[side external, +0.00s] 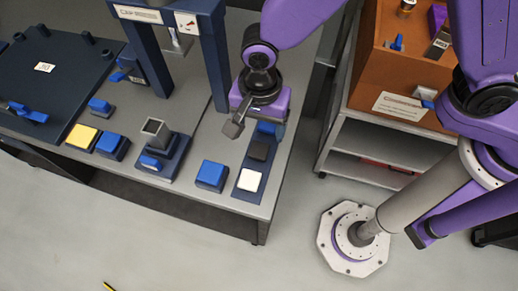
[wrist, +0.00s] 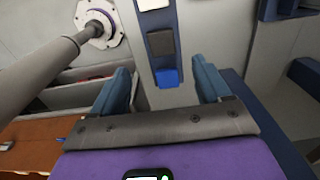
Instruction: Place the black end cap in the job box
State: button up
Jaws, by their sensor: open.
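The black end cap (side external: 259,151) sits on a narrow dark blue strip at the right end of the grey bench, between a white cap and a blue one. It also shows in the wrist view (wrist: 161,43), ahead of the fingers. My gripper (side external: 252,122) is above the far end of the strip. In the wrist view my gripper (wrist: 161,68) is open, with the blue cap (wrist: 167,77) in line with the space between its fingers. The orange-brown box (side external: 380,85) on the cart at right appears to be the job box; my arm hides part of it.
A white cap (side external: 249,180) lies at the strip's near end. A blue block (side external: 212,175), a yellow block (side external: 82,137) and a grey square tube in a fixture (side external: 158,132) stand to the left. A dark blue press frame (side external: 215,65) rises behind. A floor gap separates bench and cart.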

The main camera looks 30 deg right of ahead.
aim_at(259, 150)
notch_tip(259, 150, down, 11)
jog(key=shift+w+f, duration=0.1)
jog(key=shift+w, duration=0.05)
dwell(0.5)
jog(key=c, duration=1.1)
jog(key=shift+a+r, duration=0.1)
jog(key=shift+r, duration=0.65)
jog(key=s+d+r, duration=0.2)
jog(key=d+r, duration=0.1)
jog(key=r, duration=0.1)
jog(key=s+d+r, duration=0.3)
jog(key=d, duration=0.1)
jog(key=s+d+r, duration=0.3)
jog(key=d+r, duration=0.1)
jog(key=shift+s+d+r, duration=0.1)
jog(key=shift+s+r, duration=0.15)
jog(key=shift+r, duration=0.05)
